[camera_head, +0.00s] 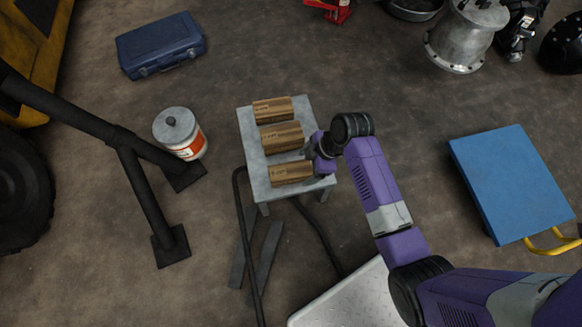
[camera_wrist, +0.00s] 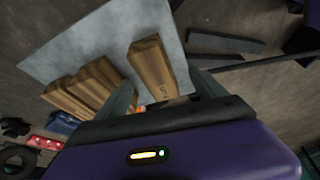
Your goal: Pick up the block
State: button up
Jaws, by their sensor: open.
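Three brown wooden blocks with dark printing lie on a small grey table (camera_head: 250,155): a far block (camera_head: 273,109), a middle block (camera_head: 282,137) and a near block (camera_head: 291,174). My gripper (camera_head: 321,157) is over the table's right edge, beside the near and middle blocks; its fingertips are hard to make out there. In the wrist view my open gripper (camera_wrist: 166,88) has one finger on each side of a single block (camera_wrist: 150,66), apparently the near one. I cannot tell whether the fingers touch it. Two other blocks (camera_wrist: 90,88) lie left of the fingers.
A white can with an orange label (camera_head: 180,133) and black metal bars (camera_head: 130,150) stand left of the table. A blue case (camera_head: 160,45) lies at the back left. A blue-topped cart (camera_head: 510,180) is at right. Dark bars and a cable lie in front of the table.

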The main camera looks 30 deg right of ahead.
aim_at(292, 170)
jog(key=shift+w+a+f+n+g+y+b, duration=0.15)
jog(key=shift+w+a+n+g+y+b, duration=0.1)
jog(key=shift+w+n+b, duration=0.25)
jog(key=shift+w+a+f+n+g+y+b, duration=0.15)
jog(key=shift+w+n+g+b, duration=0.15)
jog(key=shift+w, duration=0.4)
jog(key=shift+b+x, duration=2.1)
jog(key=shift+x, duration=1.65)
jog(key=shift+w, duration=0.15)
jog(key=shift+c, duration=0.4)
jog(key=shift+r, duration=0.1)
jog(key=c, duration=1.6)
jog(key=shift+c, duration=0.2)
jog(key=shift+r, duration=0.1)
notch_tip(292, 170, up, 20)
jog(key=p, duration=0.8)
jog(key=shift+p, duration=0.4)
